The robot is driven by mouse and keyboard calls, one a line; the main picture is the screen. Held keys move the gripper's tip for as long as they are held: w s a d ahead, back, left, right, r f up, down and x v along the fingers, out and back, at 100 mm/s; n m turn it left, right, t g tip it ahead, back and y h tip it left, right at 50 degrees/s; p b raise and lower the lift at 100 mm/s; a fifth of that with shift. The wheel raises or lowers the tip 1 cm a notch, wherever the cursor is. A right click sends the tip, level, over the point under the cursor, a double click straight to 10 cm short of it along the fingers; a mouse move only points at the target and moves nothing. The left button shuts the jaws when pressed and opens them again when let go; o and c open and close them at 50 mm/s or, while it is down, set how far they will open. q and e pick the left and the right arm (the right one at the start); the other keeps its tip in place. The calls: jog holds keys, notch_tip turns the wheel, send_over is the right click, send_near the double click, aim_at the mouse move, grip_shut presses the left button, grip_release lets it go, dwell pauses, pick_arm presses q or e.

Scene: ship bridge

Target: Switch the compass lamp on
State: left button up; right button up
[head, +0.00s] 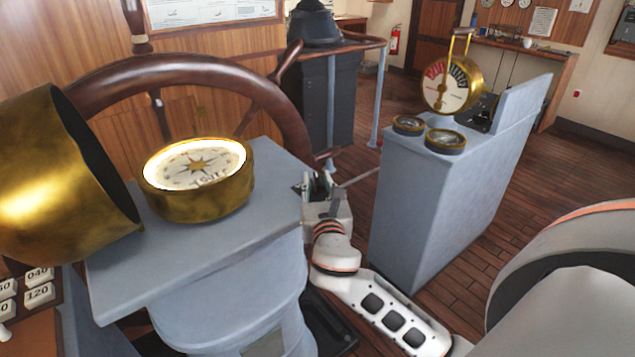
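The compass (198,180) is a round brass bowl with a white card and star, standing on the grey top of the binnacle (245,215). Its card has a bright, warm glow along the inner rim. The brass hood (60,175) lies tipped open to its left. My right gripper (319,183) is beside the binnacle's right edge, low and to the right of the compass, clear of the bowl. Its fingers are small and partly overlapped, so I cannot tell whether they are open or shut. No lamp switch can be made out. My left gripper is out of view.
The wooden ship's wheel (190,75) stands close behind the compass. A grey console (440,190) with a brass telegraph (450,85) and two round gauges stands to the right. Plank floor (550,200) is clear farther right. Numbered tiles (38,283) sit at lower left.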

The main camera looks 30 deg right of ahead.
jog(key=v, duration=1.2)
dwell(0.3)
jog(key=s+d+f+m+g+y, duration=0.2)
jog(key=s+f+m+g, duration=0.3)
jog(key=s+f+m, duration=0.45)
jog(key=s+d+f+m+g+y, duration=0.1)
jog(key=s+d+f+m+g, duration=0.4)
jog(key=f+m, duration=0.7)
jog(key=a+f+m+t+y, duration=0.4)
jog(key=a+f+m+y, duration=0.1)
jog(key=a+f, duration=0.9)
jog(key=a+y, duration=0.1)
jog(key=a, duration=0.1)
jog(key=shift+a+f+y, duration=0.35)
jog(key=shift+f+y, duration=0.05)
